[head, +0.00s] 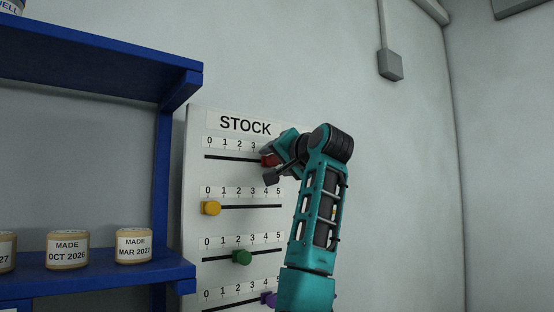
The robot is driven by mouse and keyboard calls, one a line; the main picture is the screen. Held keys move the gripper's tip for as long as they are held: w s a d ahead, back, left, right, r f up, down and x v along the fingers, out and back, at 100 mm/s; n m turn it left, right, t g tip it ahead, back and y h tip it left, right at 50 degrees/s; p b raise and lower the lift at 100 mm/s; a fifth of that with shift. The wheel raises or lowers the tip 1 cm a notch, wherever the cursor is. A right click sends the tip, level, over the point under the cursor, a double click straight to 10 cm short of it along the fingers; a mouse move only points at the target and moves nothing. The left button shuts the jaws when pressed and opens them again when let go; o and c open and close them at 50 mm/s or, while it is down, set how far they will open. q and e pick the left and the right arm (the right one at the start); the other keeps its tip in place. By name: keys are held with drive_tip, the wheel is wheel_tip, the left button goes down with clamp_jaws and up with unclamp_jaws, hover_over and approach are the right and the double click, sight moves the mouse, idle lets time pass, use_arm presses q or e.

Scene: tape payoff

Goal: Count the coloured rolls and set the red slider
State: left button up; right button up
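The STOCK board (231,123) stands upright at centre, with several slider rows marked with numbers. The red slider (269,160) is on the top row, right of the 3; the numbers above it are hidden by my arm. My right gripper (267,166) is at the red slider, its dark fingers apart above and below it. A gap shows under the slider, so the gripper looks open. The yellow slider (211,208) is at 0, the green slider (241,257) near 2. No coloured tape rolls are clearly visible. My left gripper is not in view.
A blue shelf (110,271) at left holds round tan items with date labels, including OCT 2026 (67,250) and MAR 2027 (133,246). A grey box (390,65) is on the wall. The wall right of my arm is bare.

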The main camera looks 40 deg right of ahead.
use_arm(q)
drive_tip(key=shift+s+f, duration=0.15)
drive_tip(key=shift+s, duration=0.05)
use_arm(e)
clamp_jaws()
idle(0.3)
drive_tip(key=a, duration=0.2)
drive_tip(key=shift+w+a+b, duration=0.1)
drive_tip(key=shift+a+b, duration=0.25)
drive_tip(key=shift+a, duration=0.4)
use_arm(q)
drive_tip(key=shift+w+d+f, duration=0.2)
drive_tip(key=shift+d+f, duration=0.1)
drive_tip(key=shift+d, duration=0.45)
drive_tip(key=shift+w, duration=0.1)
use_arm(e)
drive_tip(key=shift+o, duration=0.3)
unclamp_jaws()
